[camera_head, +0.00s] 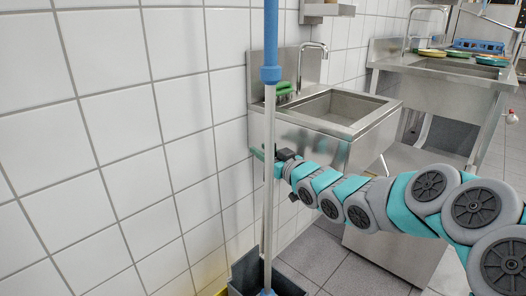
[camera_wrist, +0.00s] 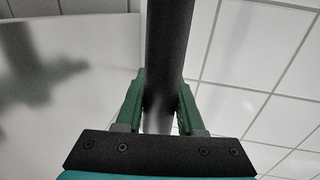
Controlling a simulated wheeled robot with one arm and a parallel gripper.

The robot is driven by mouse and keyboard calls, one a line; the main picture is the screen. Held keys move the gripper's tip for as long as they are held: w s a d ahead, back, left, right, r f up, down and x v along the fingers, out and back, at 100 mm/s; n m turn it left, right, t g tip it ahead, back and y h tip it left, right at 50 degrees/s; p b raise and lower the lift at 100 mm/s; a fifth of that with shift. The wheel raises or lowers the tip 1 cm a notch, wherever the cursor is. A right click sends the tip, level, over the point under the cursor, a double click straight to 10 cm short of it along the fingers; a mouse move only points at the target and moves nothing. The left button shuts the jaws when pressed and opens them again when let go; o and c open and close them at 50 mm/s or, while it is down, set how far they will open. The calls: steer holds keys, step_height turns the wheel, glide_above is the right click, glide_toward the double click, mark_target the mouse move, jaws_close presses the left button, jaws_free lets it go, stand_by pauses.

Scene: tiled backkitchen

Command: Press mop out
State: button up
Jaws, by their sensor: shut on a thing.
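The mop (camera_head: 269,120) stands almost upright in the head view, with a blue upper handle and a pale metal pole. Its lower end shows a little blue inside a dark grey bucket (camera_head: 240,274) at the bottom edge; the mop head is mostly hidden. My gripper (camera_head: 278,162) reaches in from the right and is shut on the pole about midway up. In the wrist view, the green fingers of my gripper (camera_wrist: 161,82) lie on both sides of the dark pole (camera_wrist: 168,45). The bucket does not show in the wrist view.
A steel hand basin (camera_head: 325,110) with a tap hangs on the wall just behind my gripper. A larger steel sink (camera_head: 440,85) stands further right, with colored dishes and a blue rack (camera_head: 478,46). The tiled wall (camera_head: 120,150) is close on the left.

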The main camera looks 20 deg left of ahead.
jaws_close()
stand_by(0.8)
